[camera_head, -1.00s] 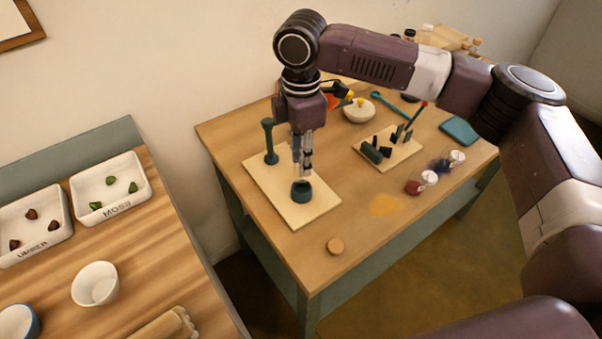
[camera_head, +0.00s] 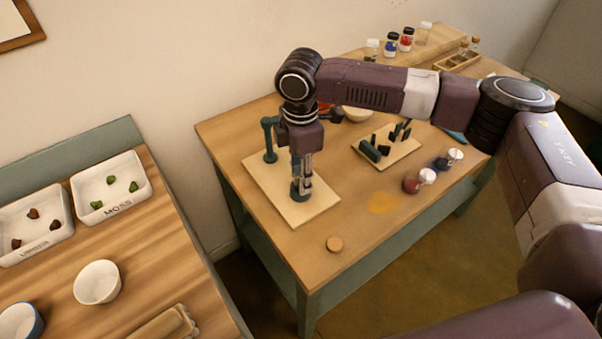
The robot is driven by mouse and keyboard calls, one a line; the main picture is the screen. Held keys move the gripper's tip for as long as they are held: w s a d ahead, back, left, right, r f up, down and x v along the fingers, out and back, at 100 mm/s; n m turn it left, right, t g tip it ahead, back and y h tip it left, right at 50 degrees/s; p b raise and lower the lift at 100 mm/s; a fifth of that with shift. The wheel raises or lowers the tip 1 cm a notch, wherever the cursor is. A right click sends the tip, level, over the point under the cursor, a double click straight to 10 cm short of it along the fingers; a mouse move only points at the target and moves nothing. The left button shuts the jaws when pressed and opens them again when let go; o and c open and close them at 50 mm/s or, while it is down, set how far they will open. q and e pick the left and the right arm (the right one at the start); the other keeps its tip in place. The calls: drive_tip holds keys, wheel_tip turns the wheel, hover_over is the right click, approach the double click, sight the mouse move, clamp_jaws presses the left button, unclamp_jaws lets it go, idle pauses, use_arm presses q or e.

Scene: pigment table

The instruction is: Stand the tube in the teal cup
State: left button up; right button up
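The small teal cup (camera_head: 295,194) stands on a pale board (camera_head: 273,201) on the far wooden table. My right gripper (camera_head: 302,188) points straight down at the cup, its fingertips at the height of the cup's rim and covering part of it. A slim dark upright shape shows beside the light finger. I cannot tell whether it is the tube or a finger, nor whether the gripper is shut on it. I see no separate tube clearly. My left gripper is not in view.
A teal stand (camera_head: 268,140) rises on the board just left of my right gripper. A second board (camera_head: 386,155) with dark blocks lies to the right, near small jars (camera_head: 427,176). My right arm spans the table's back.

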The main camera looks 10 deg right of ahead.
drive_tip(key=shift+o, duration=0.7)
drive_tip(key=shift+r, duration=0.2)
wheel_tip(320, 180, up, 12)
drive_tip(key=b, duration=0.1)
drive_tip(key=shift+b, duration=0.4)
drive_tip(key=shift+c, duration=0.6)
